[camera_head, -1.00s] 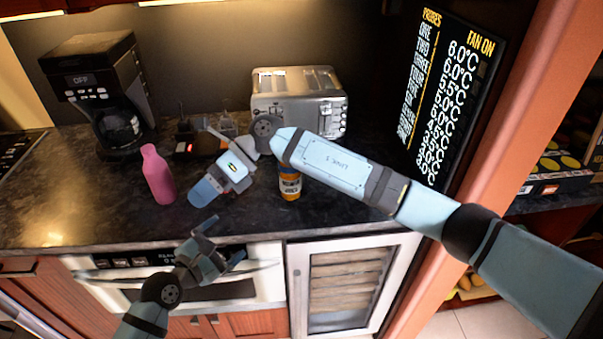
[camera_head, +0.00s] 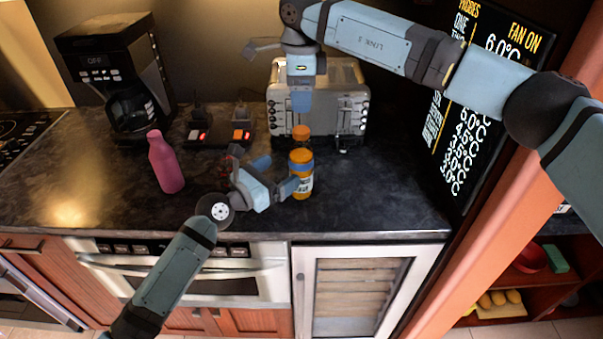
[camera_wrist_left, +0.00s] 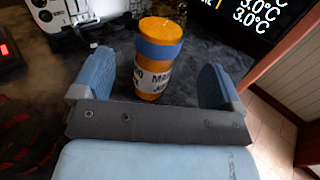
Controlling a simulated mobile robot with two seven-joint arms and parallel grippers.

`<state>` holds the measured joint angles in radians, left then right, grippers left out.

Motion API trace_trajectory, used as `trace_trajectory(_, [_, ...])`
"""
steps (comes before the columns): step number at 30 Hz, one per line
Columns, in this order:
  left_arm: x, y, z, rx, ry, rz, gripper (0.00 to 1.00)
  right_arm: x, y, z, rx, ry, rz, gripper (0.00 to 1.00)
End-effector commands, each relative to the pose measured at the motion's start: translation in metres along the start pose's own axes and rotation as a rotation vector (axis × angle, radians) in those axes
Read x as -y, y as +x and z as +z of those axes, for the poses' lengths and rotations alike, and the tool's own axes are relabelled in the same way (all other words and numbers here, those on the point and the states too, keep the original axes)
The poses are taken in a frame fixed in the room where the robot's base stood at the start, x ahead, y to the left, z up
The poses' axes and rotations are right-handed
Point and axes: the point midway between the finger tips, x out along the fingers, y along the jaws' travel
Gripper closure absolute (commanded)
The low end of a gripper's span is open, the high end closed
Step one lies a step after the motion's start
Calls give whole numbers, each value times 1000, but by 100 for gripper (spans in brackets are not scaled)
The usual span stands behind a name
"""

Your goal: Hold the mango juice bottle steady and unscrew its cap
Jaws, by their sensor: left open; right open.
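The mango juice bottle (camera_head: 302,184) stands upright on the dark counter, orange with a white label, a blue band and an orange top. It also shows in the left wrist view (camera_wrist_left: 153,80). My left gripper (camera_head: 279,174) is open beside the bottle. In the left wrist view the bottle stands between its spread fingers (camera_wrist_left: 157,66), with gaps at both sides. My right gripper (camera_head: 300,104) points down behind and above the bottle, in front of the toaster.
A silver toaster (camera_head: 345,100) stands behind the bottle. A pink bottle (camera_head: 165,163) and a black coffee maker (camera_head: 105,70) are at the left. A power strip (camera_head: 205,141) with lit red switches lies behind. The counter right of the juice bottle is clear.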

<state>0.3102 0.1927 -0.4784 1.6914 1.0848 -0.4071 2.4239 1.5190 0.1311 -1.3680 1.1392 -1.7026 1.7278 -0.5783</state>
Motion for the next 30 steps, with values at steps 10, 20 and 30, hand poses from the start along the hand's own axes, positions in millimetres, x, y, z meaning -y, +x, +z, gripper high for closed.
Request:
trace_trajectory(10, [0, 61, 0, 0, 2, 0, 8, 0, 0, 0, 2, 0, 1, 40])
trace_trajectory(20, [0, 78, 0, 0, 2, 1, 8, 0, 0, 0, 2, 0, 1, 40])
trace_trajectory(30, [0, 77, 0, 0, 2, 1, 45, 0, 0, 0, 2, 0, 1, 40])
